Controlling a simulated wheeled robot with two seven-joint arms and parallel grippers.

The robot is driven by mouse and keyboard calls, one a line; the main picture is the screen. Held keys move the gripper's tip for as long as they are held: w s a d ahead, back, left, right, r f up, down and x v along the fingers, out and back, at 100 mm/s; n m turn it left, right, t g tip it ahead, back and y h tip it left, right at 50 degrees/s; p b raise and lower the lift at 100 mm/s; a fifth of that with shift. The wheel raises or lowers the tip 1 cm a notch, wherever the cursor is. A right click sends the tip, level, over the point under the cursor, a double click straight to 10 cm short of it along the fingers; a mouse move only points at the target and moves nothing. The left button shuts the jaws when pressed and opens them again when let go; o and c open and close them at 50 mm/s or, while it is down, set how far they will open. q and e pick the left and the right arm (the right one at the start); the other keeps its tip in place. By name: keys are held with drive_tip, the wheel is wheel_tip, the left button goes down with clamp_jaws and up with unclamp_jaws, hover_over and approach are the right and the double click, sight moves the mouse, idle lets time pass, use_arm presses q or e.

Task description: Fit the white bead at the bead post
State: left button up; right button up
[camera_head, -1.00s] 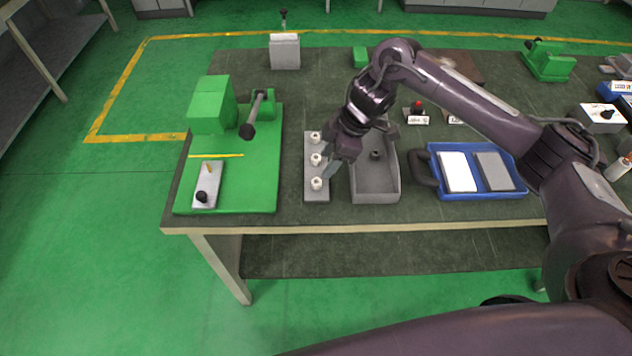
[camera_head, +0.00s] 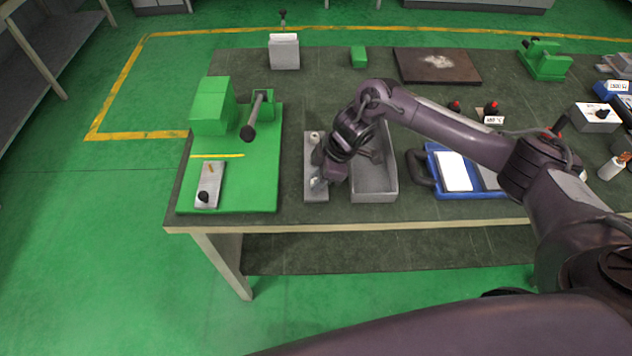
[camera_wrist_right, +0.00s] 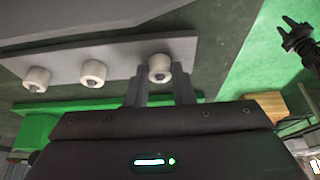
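White beads sit in a row on a grey strip (camera_head: 316,167); the wrist view shows three on the strip (camera_wrist_right: 120,60). My right gripper (camera_head: 318,182) is over the strip's near end, hiding part of the row; the far bead (camera_head: 315,137) stays visible. In the wrist view my right gripper (camera_wrist_right: 159,85) is open, its fingers on either side of the rightmost white bead (camera_wrist_right: 159,67). I cannot tell whether they touch it. On the green fixture (camera_head: 250,185) a small grey plate (camera_head: 209,180) carries an orange-tipped pin and a black knob; which part is the bead post is unclear. My left gripper is out of view.
A grey tray (camera_head: 374,196) stands just right of the strip. A blue case (camera_head: 470,193) lies further right. The green fixture has a tall block (camera_head: 212,107) and a black-ended rod (camera_head: 250,128). The table's front edge is close to the strip.

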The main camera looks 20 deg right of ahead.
clamp_jaws()
drive_tip(key=shift+r, duration=0.1)
